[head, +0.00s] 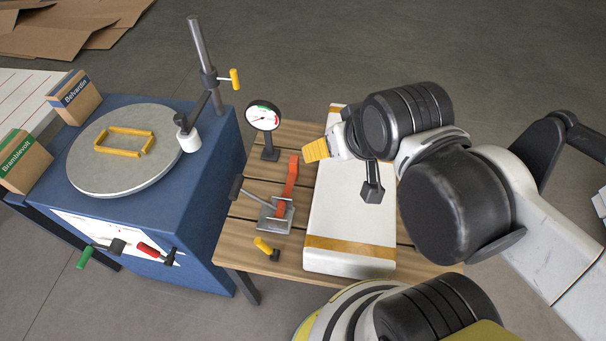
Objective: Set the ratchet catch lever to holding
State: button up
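No lever in the head view carries a readable ratchet label, so I cannot tell for certain which is the catch lever. On the wooden table (236,257), a grey metal bracket (277,217) carries an upright red arm (290,178) and a slanting grey rod with a dark grip (236,187). A small yellow-handled lever (263,246) is just in front of it. On the blue cabinet's front are a green-handled lever (84,257) and a red-handled lever (149,250). My gripper (372,190) is over the white box, right of the bracket and apart from it; its finger opening is unclear.
A long white box with tan bands (350,254) lies on the table. A dial gauge (263,116) stands behind the bracket. My arm fills the right side.

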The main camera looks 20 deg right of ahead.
aim_at(275, 252)
jog(key=k+j+z, duration=0.4)
jog(key=k+z, duration=0.4)
jog(key=i+j, duration=0.05)
